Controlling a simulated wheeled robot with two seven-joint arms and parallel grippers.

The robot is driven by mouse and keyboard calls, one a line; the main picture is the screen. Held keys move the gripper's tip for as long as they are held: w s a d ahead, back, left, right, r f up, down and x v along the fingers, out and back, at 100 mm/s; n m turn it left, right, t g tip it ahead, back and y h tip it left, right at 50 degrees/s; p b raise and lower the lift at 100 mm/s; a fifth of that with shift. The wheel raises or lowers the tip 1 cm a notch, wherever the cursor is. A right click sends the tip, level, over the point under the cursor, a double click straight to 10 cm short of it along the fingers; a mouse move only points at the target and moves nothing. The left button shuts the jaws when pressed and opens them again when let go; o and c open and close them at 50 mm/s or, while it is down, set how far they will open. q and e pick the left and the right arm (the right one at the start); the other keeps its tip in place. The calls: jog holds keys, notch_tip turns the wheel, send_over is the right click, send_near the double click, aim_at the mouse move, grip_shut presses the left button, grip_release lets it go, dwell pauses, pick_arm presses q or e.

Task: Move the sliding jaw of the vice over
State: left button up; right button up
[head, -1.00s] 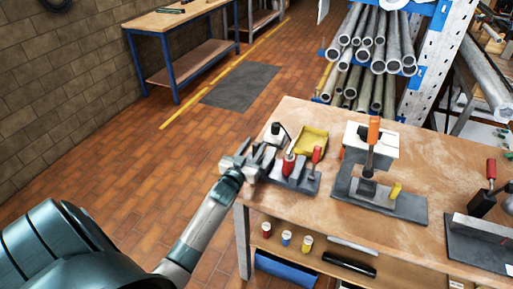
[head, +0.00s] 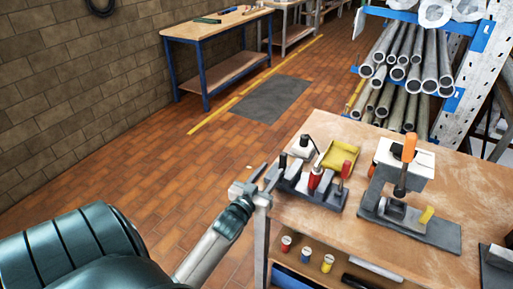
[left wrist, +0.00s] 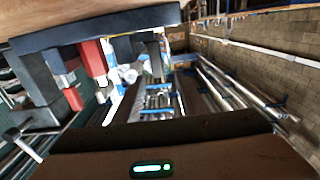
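The vice (head: 312,192) is a dark grey assembly with red upright parts at the near left corner of the wooden bench. My left gripper (head: 262,181) is at the vice's left end, just off the bench's edge. Its fingers look apart, with nothing seen between them; whether one touches the vice I cannot tell. In the left wrist view the vice's grey block (left wrist: 36,76) and red parts (left wrist: 93,58) show at upper left, strongly tilted. Which part is the sliding jaw is not clear. My right gripper is out of view.
A yellow tray (head: 338,156) lies behind the vice. A grey fixture with an orange handle (head: 408,148) stands to its right. Colored cans (head: 306,255) sit on the shelf below. A pipe rack (head: 415,75) stands behind the bench.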

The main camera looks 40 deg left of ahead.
pick_arm(q)
jog(key=b+v, duration=0.1)
jog(key=v, duration=0.7)
jog(key=shift+b, duration=0.35)
jog(key=shift+s+a, duration=0.1)
